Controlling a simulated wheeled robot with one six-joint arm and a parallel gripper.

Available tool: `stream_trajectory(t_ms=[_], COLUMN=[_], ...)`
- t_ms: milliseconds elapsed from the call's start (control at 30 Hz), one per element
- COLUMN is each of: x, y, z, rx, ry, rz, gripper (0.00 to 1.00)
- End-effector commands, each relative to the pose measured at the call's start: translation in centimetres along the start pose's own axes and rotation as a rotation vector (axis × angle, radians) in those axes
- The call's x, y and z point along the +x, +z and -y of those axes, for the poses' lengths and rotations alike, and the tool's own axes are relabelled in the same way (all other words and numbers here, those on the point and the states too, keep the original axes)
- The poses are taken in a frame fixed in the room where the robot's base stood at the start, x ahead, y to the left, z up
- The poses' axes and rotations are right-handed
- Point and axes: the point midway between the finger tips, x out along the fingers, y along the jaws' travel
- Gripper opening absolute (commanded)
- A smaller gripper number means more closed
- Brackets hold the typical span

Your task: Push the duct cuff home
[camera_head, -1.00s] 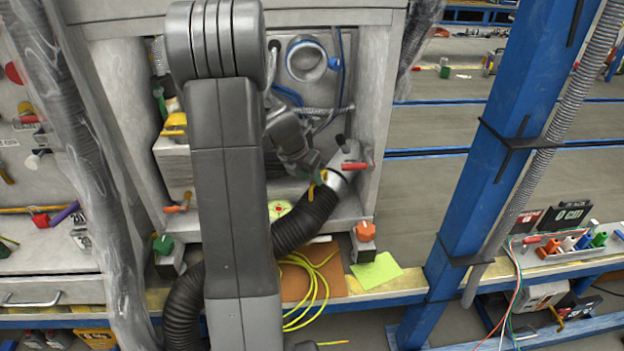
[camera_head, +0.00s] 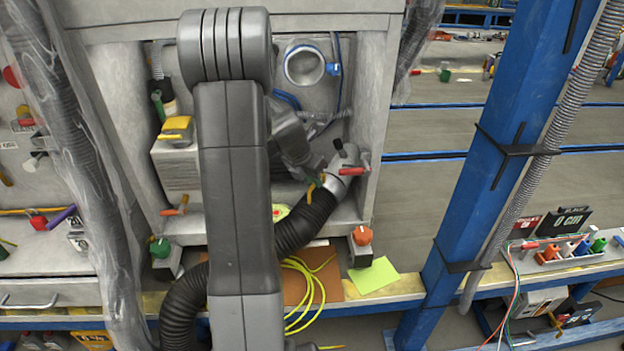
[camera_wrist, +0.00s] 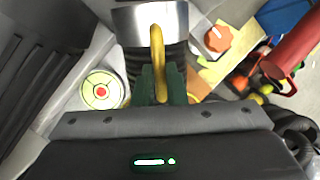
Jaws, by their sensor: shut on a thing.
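The duct cuff (camera_head: 337,184) is a silvery collar at the end of a thick black ribbed hose (camera_head: 303,224). It is tilted, low at the right of the open cabinet bay. In the wrist view the cuff (camera_wrist: 150,22) has a yellow handle (camera_wrist: 156,48). My gripper (camera_wrist: 160,78), with dark green fingers, is shut on that handle. In the head view my gripper (camera_head: 314,182) is small and partly hidden. A round port (camera_head: 288,64) with a pale and blue rim is on the bay's back panel, above and left of the cuff, clearly apart from it.
A red handle (camera_head: 355,171) is close beside the cuff; I cannot tell what it is fixed to. An orange knob (camera_head: 362,236) is at the bay's lower right. Yellow cable (camera_head: 300,285) lies on the bench. A blue post (camera_head: 500,150) stands to the right.

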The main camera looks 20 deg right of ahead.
Motion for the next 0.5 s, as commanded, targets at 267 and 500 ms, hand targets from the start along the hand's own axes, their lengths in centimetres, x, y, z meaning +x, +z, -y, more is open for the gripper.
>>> stream_trajectory(t_ms=[267, 500], x=[-0.2, 0.3], y=[3.9, 5.3], z=[0.1, 0.0], rx=[0.002, 0.001], ry=[0.001, 0.002], rz=[0.002, 0.004], gripper=[0.00, 0.00])
